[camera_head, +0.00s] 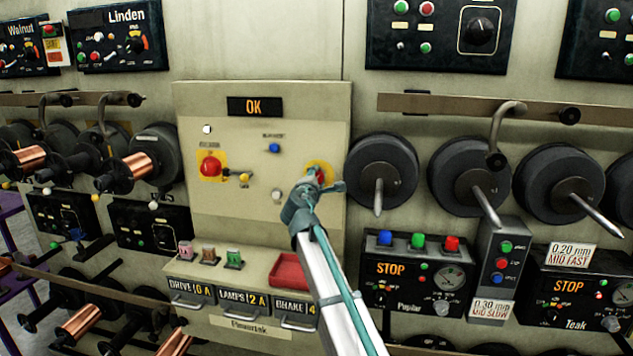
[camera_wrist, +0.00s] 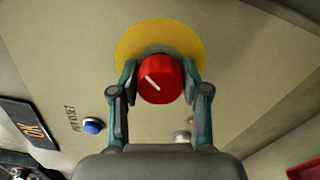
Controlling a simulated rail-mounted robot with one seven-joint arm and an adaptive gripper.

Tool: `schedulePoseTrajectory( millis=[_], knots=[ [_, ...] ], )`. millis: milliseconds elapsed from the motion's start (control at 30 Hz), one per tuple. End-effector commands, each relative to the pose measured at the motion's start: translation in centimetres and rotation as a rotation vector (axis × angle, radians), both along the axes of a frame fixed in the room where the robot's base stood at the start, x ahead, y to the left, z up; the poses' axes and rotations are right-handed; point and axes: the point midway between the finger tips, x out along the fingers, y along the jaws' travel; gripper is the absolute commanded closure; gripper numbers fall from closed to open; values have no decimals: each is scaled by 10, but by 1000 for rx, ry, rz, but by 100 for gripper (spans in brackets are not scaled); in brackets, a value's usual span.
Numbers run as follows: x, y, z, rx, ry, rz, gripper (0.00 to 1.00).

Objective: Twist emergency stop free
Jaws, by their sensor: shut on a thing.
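The emergency stop is a red round knob with a white line on its face, set on a yellow disc. In the wrist view the red knob (camera_wrist: 160,80) sits between both fingers of my gripper (camera_wrist: 159,84), which touch it on its left and right sides. The white line runs slantwise. The yellow disc (camera_wrist: 160,38) shows behind and above the knob. In the head view my gripper (camera_head: 318,183) is at the yellow disc (camera_head: 321,167) on the right of the beige panel (camera_head: 240,110), and it hides most of the knob.
The panel has an OK display (camera_head: 254,106), a second red knob (camera_head: 210,166) on yellow at left, and a blue button (camera_head: 274,148), also in the wrist view (camera_wrist: 93,126). Below are a red tray (camera_head: 290,268) and labelled drawers (camera_head: 245,299). Dark spools (camera_head: 383,172) stand close at right.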

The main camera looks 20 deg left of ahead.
Motion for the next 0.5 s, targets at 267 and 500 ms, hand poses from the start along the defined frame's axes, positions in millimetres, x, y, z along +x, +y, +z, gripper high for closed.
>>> schedulePoseTrajectory(
  millis=[267, 500],
  knots=[
    [1, 0, 0, -2, 0, 0, 42],
    [0, 0, 0, -2, -1, 0, 28]
  ],
)
